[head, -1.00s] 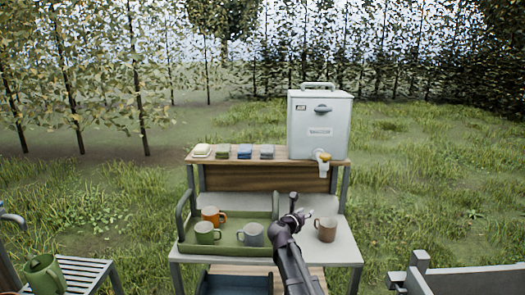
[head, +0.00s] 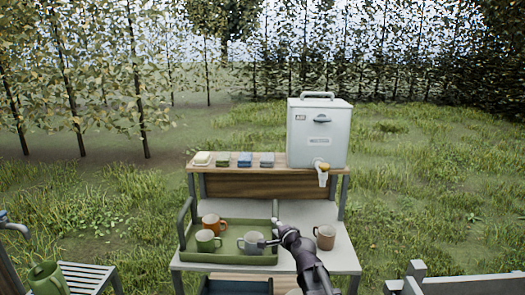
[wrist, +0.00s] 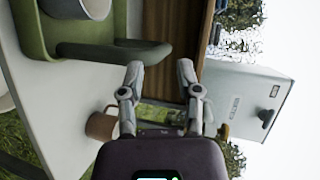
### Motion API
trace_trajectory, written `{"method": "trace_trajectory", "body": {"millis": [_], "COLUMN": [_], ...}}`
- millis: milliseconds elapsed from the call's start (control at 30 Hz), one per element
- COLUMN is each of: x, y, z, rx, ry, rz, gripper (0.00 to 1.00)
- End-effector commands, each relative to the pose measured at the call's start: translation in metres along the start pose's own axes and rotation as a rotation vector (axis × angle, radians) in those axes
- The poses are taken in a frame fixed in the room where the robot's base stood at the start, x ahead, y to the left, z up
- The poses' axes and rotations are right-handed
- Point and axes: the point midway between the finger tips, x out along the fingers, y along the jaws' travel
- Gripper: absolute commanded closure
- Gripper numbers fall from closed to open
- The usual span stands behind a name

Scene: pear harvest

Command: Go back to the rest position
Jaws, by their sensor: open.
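My gripper (head: 268,231) is open and empty above the right end of the green tray in the head view. It overlaps the edge of a grey mug (head: 250,243) there; contact cannot be told. In the wrist view my gripper (wrist: 160,76) shows two spread fingers with nothing between them. The green tray (head: 215,258) also holds an orange mug (head: 211,224) and a green mug (head: 205,241).
A white dispenser (head: 318,130) with a tap stands on the wooden shelf (head: 250,186) beside several folded cloths (head: 244,159). A slatted stand (head: 92,275) with a green jug (head: 46,278) is at left. A grey bench (head: 465,288) is at right. Grass surrounds the table.

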Motion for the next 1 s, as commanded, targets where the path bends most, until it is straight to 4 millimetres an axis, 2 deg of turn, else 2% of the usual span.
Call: {"method": "trace_trajectory", "body": {"millis": [267,467,600,800,1000], "x": [-0.045,-0.091,-0.130,-0.191,-0.234], "y": [0.053,0.095,0.121,0.149,0.161], "z": [0.020,0.021,0.015,0.003,-0.007], "rx": [-0.384,-0.619,-0.756,-0.897,-0.955], "ry": [-0.200,-0.355,-0.470,-0.638,-0.756], "rz": [0.294,0.526,0.696,0.939,1.102], "gripper": [0.56,0.56,0.56,0.56,0.56]}}
